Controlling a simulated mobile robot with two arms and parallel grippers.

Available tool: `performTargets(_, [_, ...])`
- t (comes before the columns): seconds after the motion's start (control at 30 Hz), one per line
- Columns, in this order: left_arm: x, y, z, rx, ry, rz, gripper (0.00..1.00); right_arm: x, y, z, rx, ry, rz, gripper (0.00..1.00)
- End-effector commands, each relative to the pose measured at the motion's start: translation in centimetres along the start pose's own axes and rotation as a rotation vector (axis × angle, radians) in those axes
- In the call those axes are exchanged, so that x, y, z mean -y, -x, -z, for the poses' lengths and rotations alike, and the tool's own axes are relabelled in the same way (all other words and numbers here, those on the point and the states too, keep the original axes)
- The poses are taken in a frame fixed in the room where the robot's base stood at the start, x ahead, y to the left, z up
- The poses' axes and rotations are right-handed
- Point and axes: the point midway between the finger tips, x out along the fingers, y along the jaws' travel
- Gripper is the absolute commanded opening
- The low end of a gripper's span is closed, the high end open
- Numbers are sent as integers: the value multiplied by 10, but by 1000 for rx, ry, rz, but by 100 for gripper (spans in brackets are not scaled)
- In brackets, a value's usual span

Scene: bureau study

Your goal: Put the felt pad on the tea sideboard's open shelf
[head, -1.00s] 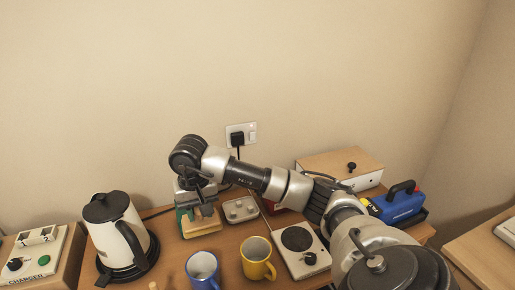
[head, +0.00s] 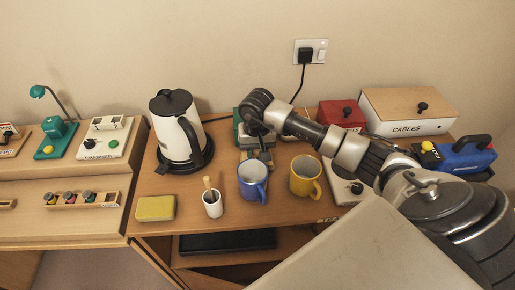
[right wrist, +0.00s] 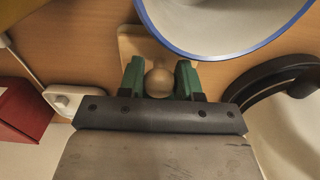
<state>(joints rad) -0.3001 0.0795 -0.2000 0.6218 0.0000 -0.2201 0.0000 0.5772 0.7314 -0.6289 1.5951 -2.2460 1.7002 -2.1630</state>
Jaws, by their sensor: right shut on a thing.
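My right gripper (right wrist: 160,84) is shut on a round wooden knob above a pale wooden plate (right wrist: 133,44), which looks like the felt pad. Its green fingers stand on either side of the knob. In the head view this gripper (head: 262,152) points down behind the blue mug (head: 252,180), and the pad is mostly hidden there. The tea sideboard (head: 135,226) carries the kettle and mugs. Its open shelf (head: 290,240) lies below the top, with a dark flat thing (head: 228,242) in it. My left gripper is not in view.
The kettle (head: 177,130) stands left of the gripper and the yellow mug (head: 305,176) to its right. A white cup (head: 212,203) and a yellow block (head: 156,208) are near the front edge. A red box (head: 341,115) is behind. A large pale surface hides the lower right.

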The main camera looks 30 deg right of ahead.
Motion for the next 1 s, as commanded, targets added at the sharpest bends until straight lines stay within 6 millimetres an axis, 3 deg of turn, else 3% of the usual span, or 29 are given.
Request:
performTargets(0.33, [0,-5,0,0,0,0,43,0,-4,1,-3,0,1,10])
performTargets(0.37, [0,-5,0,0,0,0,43,0,-4,1,-3,0,1,35])
performTargets(0.53, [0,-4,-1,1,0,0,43,0,-3,1,-2,0,1,59])
performTargets(0.83, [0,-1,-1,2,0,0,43,0,0,0,-2,0,1,59])
performTargets(1.0, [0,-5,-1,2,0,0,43,0,18,2,-9,2,2,59])
